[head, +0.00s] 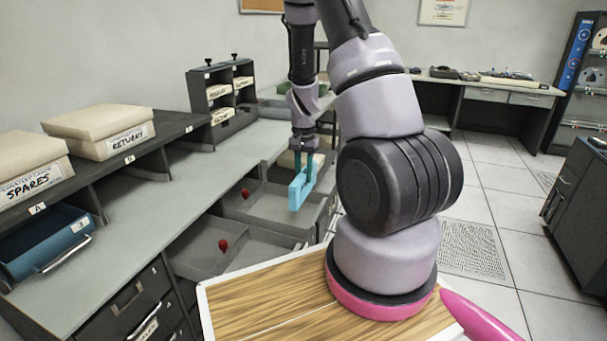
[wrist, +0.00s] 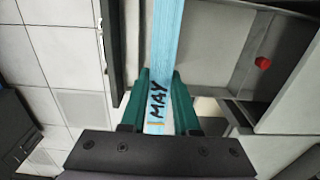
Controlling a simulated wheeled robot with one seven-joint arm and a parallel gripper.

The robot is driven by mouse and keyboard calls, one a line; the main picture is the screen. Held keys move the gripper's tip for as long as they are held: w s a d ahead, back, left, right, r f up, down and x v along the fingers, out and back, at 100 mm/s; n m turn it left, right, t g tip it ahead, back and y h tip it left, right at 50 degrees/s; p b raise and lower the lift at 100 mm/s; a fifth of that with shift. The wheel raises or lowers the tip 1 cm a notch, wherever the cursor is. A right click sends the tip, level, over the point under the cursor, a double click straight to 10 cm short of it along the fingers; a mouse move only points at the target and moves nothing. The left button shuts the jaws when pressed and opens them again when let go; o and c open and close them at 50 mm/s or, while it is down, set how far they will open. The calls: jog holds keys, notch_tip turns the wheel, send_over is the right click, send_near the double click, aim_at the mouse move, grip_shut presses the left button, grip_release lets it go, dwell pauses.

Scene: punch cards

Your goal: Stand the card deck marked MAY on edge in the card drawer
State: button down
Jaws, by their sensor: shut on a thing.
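The light blue card deck (head: 298,191) is in my gripper (head: 306,170), above the open drawers. In the wrist view the deck (wrist: 166,40) shows a narrow face with "MAY" in black, between the two green fingers of my gripper (wrist: 160,98). The fingers are shut on it. Two grey drawers stand open at the counter front: a farther one (head: 262,203) and a nearer one (head: 192,262), each with a red knob inside. Which is the card drawer, I cannot tell. The deck hangs over or beside the farther drawer; its height above the floor of it is unclear.
A grey counter (head: 165,205) runs along the left, with boxes marked RETURNS (head: 100,131) and SPARES (head: 32,170) on its shelf. A blue tray (head: 45,240) sits below the shelf. A small rack (head: 222,92) stands farther back. Tiled floor lies open at right.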

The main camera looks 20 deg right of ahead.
aim_at(304, 188)
jog(key=shift+f, duration=2.4)
jog(key=shift+f, duration=0.15)
jog(key=shift+f, duration=2.2)
jog(key=c, duration=0.6)
grip_release()
notch_tip(304, 188, up, 11)
jog(key=shift+f, duration=0.1)
